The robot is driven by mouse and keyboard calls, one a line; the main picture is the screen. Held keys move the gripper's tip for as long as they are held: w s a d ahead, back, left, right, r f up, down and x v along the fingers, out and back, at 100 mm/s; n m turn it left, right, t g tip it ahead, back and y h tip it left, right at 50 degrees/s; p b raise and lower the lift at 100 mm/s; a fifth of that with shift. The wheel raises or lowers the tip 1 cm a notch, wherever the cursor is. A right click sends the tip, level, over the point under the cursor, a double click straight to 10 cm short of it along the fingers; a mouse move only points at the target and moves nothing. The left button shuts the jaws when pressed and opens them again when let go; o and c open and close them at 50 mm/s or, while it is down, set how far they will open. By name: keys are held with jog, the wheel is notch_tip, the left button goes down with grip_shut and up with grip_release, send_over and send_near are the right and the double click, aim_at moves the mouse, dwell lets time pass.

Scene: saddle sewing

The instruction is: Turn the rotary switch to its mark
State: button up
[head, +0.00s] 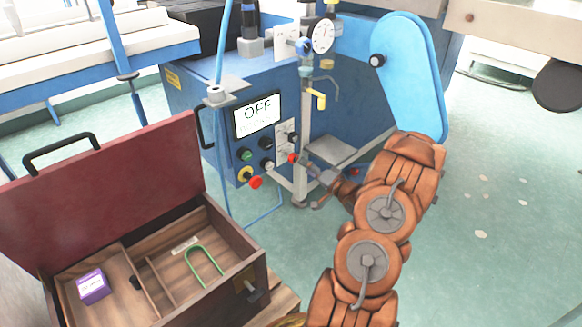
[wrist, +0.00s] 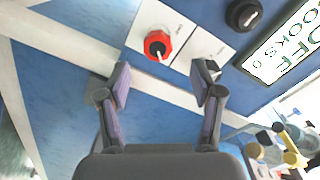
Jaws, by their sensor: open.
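A red rotary switch (wrist: 158,44) with a pale pointer sits on a white plate on the blue panel. In the wrist view the pointer slants down and to the right. Small lettering on the plates is too small to read, and I cannot pick out a mark. My gripper (wrist: 163,72) is open and empty. Its fingertips lie to either side below the switch in the wrist view, apart from it. In the head view my gripper (head: 304,166) is close to the panel's right side, next to a red knob (head: 293,158).
The display (head: 257,116) reads OFF. A black knob (wrist: 245,14) sits near it. Green (head: 245,155) and red (head: 255,183) buttons are lower left. A post with a yellow-handled valve (head: 318,99) stands close by. An open wooden box (head: 160,265) stands at front left.

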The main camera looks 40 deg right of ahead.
aim_at(295, 160)
jog(key=w+b, duration=0.1)
jog(key=w, duration=0.1)
jog(key=w+b, duration=0.1)
jog(key=w, duration=0.2)
jog(key=shift+w+d+f+b, duration=0.15)
jog(key=shift+w+f+b, duration=0.2)
jog(key=shift+w+b, duration=0.05)
jog(key=shift+w+r, duration=0.15)
jog(key=shift+w, duration=0.65)
jog(key=shift+c, duration=0.4)
jog(key=c, duration=1)
jog(key=shift+c, duration=0.4)
